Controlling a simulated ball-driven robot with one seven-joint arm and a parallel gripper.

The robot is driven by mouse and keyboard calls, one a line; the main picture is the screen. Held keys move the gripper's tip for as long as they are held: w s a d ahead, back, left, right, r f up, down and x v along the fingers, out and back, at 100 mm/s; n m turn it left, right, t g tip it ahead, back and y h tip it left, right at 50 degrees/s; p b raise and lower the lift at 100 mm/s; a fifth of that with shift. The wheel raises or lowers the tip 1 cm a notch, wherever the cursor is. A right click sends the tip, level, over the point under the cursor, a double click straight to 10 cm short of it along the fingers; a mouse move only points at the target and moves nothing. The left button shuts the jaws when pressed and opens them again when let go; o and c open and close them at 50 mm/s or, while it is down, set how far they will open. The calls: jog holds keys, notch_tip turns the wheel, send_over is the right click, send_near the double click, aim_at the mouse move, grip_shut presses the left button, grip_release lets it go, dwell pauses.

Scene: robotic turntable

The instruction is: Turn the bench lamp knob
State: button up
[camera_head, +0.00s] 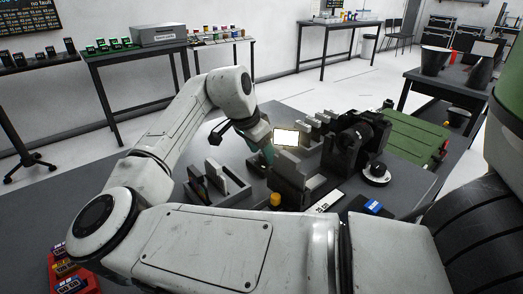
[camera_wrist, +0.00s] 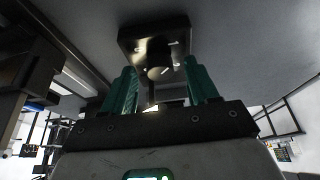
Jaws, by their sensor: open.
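In the wrist view, a dark metallic square plate (camera_wrist: 135,38) faces my gripper (camera_wrist: 162,78). A rounded knob-like piece (camera_wrist: 156,72) on a stem stands out from it, between my two teal fingers. The fingers are apart, with gaps visible on both sides of the piece; I cannot tell how deep it sits between them. In the head view, my gripper (camera_head: 268,153) is partly hidden by my wrist, beside a lit white panel (camera_head: 286,137) that may be the bench lamp. The knob cannot be made out there.
The dark bench (camera_head: 400,190) carries a grey slotted holder (camera_head: 232,188), a black device (camera_head: 355,140) and a small orange cylinder (camera_head: 275,199) close to my gripper. A green board (camera_head: 412,135) lies at the right. A red rack (camera_head: 82,285) is at the lower left.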

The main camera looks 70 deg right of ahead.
jog(key=p+v, duration=0.1)
jog(key=v, duration=0.9)
jog(key=shift+a+r, duration=0.1)
dwell(0.3)
